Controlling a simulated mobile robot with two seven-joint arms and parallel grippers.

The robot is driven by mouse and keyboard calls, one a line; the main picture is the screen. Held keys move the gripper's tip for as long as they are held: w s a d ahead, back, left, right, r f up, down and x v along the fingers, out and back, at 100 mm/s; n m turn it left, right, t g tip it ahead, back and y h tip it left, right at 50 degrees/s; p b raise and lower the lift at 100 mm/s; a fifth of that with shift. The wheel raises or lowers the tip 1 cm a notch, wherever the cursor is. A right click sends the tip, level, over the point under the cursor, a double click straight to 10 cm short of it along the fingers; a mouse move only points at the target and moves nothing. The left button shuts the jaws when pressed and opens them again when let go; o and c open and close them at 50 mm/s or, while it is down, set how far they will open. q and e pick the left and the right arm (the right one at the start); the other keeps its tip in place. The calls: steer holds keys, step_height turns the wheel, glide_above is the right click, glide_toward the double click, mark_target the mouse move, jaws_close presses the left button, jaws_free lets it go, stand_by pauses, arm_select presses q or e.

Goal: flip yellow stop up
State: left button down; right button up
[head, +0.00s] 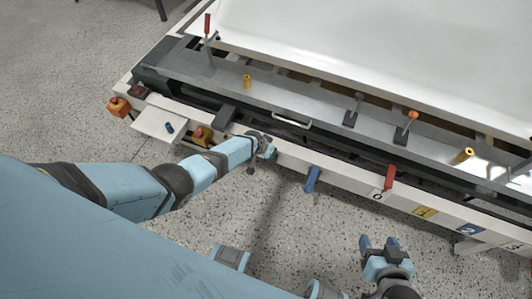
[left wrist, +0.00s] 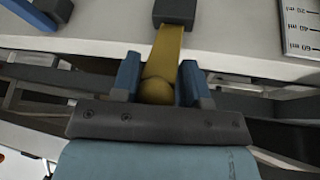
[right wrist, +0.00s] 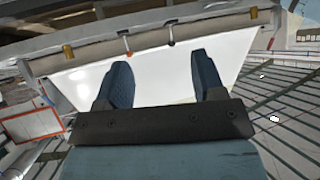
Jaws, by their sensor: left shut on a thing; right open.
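The yellow stop (left wrist: 166,48) shows in the left wrist view as a flat yellow bar with a rounded end, joined to a dark block (left wrist: 175,12). My left gripper (left wrist: 158,85) is shut on its rounded end, one blue finger on each side. In the head view my left gripper (head: 264,146) is at the front rail of the bench, and I cannot make out the stop there. My right gripper (head: 379,244) is open and empty above the floor, in front of the bench; its spread fingers show in the right wrist view (right wrist: 161,78).
A blue stop (head: 312,180) and a red stop (head: 390,177) are on the front rail (head: 345,183), right of my left gripper. A white tub shell (head: 400,45) lies on the bench behind. The speckled floor in front is clear.

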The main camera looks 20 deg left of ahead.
arm_select(q)
steer(key=shift+w+d+r+g+b, duration=0.1)
steer(key=shift+w+d+g+b, duration=0.45)
steer(key=shift+g, duration=0.25)
steer(key=shift+w+g, duration=0.15)
steer(key=shift+g, duration=0.15)
steer(key=shift+w+r+b, duration=0.2)
steer(key=shift+w+b, duration=0.2)
steer(key=shift+b, duration=0.15)
steer(key=shift+w+b, duration=0.35)
steer(key=shift+w, duration=0.2)
steer(key=shift+w+r, duration=0.15)
arm_select(e)
steer(key=shift+w+a+f, duration=0.1)
steer(key=shift+f, duration=0.5)
arm_select(q)
steer(key=shift+w, duration=0.1)
steer(key=c, duration=0.8)
jaws_free()
steer(key=shift+d, duration=0.1)
steer(key=shift+a, duration=0.25)
